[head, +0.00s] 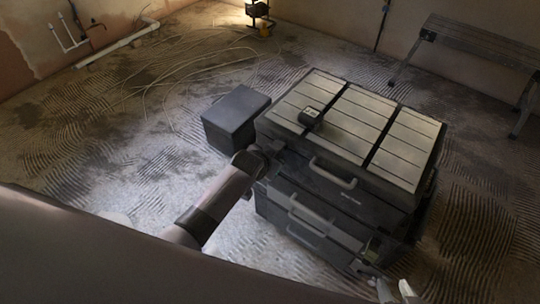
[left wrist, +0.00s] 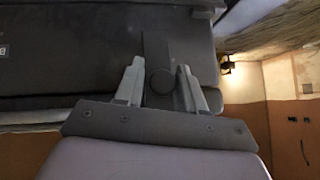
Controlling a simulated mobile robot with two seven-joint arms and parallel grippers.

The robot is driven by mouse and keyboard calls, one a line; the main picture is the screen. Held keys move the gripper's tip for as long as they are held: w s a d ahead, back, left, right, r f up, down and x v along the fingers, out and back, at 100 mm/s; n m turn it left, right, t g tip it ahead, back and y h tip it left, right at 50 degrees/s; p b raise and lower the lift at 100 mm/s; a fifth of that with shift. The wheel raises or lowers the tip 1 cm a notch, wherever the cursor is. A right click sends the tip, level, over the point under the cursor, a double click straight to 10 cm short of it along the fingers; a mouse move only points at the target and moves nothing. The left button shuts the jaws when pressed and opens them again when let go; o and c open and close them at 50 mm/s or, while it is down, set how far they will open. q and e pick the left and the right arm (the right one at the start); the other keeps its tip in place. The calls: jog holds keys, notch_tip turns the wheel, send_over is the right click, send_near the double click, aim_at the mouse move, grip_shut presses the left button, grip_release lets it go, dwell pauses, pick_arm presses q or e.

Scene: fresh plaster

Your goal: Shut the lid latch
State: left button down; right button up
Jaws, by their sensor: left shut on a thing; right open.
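A stack of dark tool cases (head: 345,210) stands on the floor, its top lid (head: 355,115) lying flat with pale slatted panels. My left arm reaches to the stack's left side, and my left gripper (head: 258,163) is there, its fingertips hard to make out in the head view. In the left wrist view my left gripper (left wrist: 160,82) is shut on a dark latch (left wrist: 158,48), a flat tab with a round boss, against the case wall. Whether the latch is fully seated cannot be told. My right gripper (head: 396,292) is open and empty, low by the stack's front right corner.
A small dark device (head: 310,116) lies on the lid. A dark grey box (head: 236,117) stands close to the stack's left side. Loose cable (head: 175,80) lies on the floor behind, and a folding bench (head: 480,45) stands at the right. The floor at left is mostly clear.

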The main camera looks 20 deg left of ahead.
pick_arm(q)
jog(key=shift+w+a+r, duration=0.1)
jog(key=shift+w+r, duration=0.15)
jog(key=shift+r, duration=0.1)
jog(key=shift+w+g+p, duration=0.1)
jog(key=shift+g+p, duration=0.25)
jog(key=shift+g, duration=0.05)
jog(key=c, duration=0.9)
grip_release()
jog(key=shift+f, duration=0.1)
jog(key=shift+d, duration=0.2)
jog(key=shift+s+r+p, duration=0.4)
jog(key=shift+r, duration=0.1)
jog(key=shift+p+v, duration=1)
jog(key=shift+v, duration=2)
